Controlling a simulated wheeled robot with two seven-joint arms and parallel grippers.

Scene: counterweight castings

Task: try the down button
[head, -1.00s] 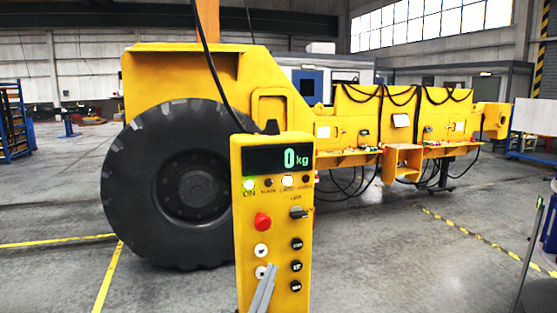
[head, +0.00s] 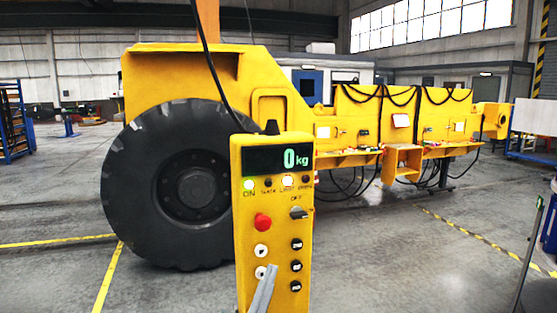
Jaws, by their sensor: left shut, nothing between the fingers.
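A yellow control pendant (head: 241,215) hangs upright in the centre of the head view. Its display (head: 278,158) reads 0 kg. In its left column are a red mushroom button (head: 262,222), a white button (head: 261,250) and a lower white button (head: 259,271). Their markings are too small to read. My left gripper (head: 270,269) is shut and empty, coming up from below. Its tips overlap the right edge of the lower white button; I cannot tell whether they touch it. My right gripper is not in view.
Several black buttons (head: 296,266) line the pendant's right side, below a selector switch (head: 298,212). Behind stand a large tire (head: 130,200) and a yellow machine frame (head: 345,125). Open floor lies right.

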